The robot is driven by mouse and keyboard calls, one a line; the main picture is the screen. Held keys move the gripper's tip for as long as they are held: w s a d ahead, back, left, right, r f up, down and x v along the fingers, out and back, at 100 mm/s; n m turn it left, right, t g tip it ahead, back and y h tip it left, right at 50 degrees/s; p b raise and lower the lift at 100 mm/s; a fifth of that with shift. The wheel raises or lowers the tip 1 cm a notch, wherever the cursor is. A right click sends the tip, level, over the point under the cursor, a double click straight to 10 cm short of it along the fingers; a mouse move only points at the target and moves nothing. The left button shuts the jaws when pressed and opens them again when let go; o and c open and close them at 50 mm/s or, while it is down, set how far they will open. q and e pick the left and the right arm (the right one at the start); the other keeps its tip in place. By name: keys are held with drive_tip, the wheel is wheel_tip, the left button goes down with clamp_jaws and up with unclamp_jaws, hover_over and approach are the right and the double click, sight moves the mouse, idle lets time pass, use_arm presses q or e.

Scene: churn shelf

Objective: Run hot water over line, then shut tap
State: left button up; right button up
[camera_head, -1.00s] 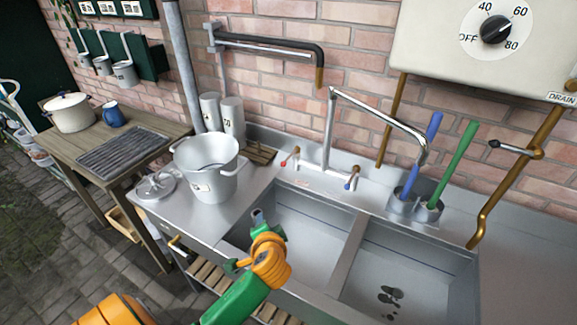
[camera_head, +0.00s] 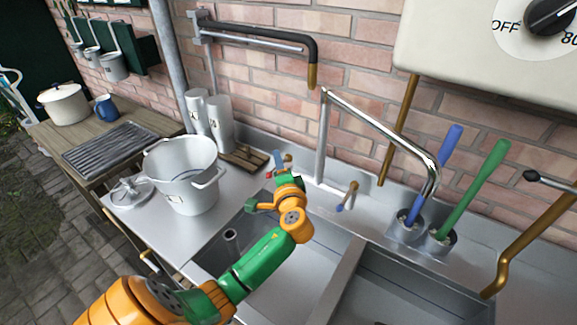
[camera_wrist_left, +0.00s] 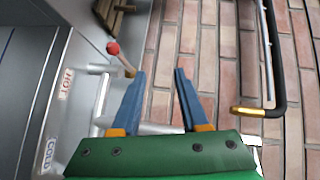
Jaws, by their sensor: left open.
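The chrome tap has a long swivel spout (camera_head: 375,118) that reaches right, its end near the brush cups. No water shows from it. The hot tap handle (camera_wrist_left: 121,58), brass with a red knob, lies just beyond and left of my left fingertips in the wrist view, beside a HOT label (camera_wrist_left: 66,83). The cold handle (camera_head: 348,195) with a blue knob stands right of the tap post. My left gripper (camera_head: 280,160) is open and empty at the hot handle, which it partly hides in the head view; its fingertips also show in the wrist view (camera_wrist_left: 160,72). I cannot pick out the line.
A double sink (camera_head: 350,285) lies below. A black pipe with a brass end (camera_head: 313,70) hangs from the wall. A blue brush (camera_head: 435,170) and green brush (camera_head: 475,185) stand right. A metal pail (camera_head: 185,185) stands left. A heater (camera_head: 450,50) hangs upper right.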

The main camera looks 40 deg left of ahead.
use_arm(q)
wheel_tip(320, 180, down, 7)
drive_tip(key=b, duration=0.6)
drive_tip(key=x, duration=0.7)
drive_tip(key=shift+w+r, duration=0.1)
drive_tip(key=shift+r, duration=0.15)
clamp_jaws()
idle(0.6)
